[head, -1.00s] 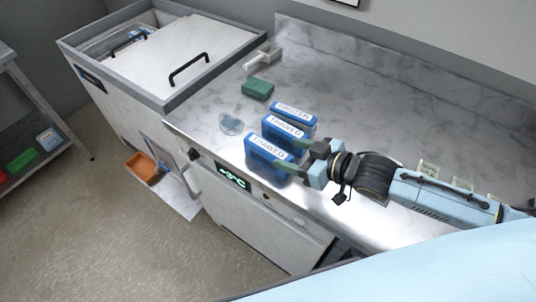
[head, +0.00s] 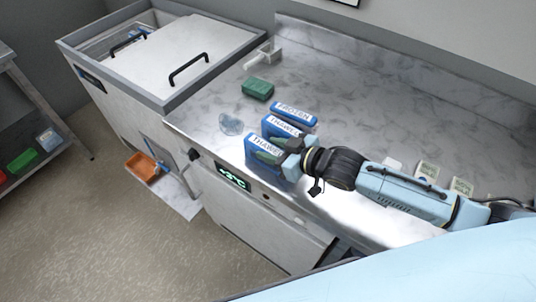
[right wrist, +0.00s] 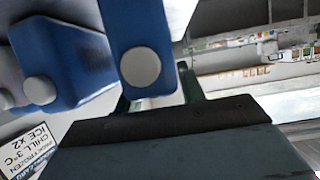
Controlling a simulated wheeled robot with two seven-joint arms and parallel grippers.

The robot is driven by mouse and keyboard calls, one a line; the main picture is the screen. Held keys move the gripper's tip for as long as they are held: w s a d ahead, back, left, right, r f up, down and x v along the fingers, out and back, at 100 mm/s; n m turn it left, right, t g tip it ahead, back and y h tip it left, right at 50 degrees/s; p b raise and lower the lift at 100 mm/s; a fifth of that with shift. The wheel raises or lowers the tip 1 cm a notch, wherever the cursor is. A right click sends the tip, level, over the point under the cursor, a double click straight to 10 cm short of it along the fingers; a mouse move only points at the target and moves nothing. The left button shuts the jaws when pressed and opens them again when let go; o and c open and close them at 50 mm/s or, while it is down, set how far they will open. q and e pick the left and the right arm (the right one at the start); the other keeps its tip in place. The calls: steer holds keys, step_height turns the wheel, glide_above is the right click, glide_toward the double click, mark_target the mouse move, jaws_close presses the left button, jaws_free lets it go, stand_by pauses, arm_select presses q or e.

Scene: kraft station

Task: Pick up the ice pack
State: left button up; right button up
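Three blue ice packs with white labels stand in a row on the marble counter. The nearest pack (head: 262,167) and the middle pack (head: 273,127) read THAWED, partly covered by my gripper. The far pack (head: 294,113) reads FROZEN. My right gripper (head: 268,148) is at the top of the nearest pack, its green fingers apart. In the right wrist view a blue pack (right wrist: 136,25) with a round white cap lies between the fingers, and more blue (right wrist: 65,60) shows at left. Firm contact with the fingers cannot be seen. My left gripper is not in view.
A green block (head: 257,88), a clear crumpled item (head: 230,124) and a white handled item (head: 263,55) lie on the counter. A lidded chest (head: 165,60) stands at left. Small cards (head: 428,170) lie by my right arm. The back of the counter is clear.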

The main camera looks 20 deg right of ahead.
steer(key=c, duration=0.7)
steer(key=shift+c, duration=0.3)
steer(key=shift+r, duration=0.1)
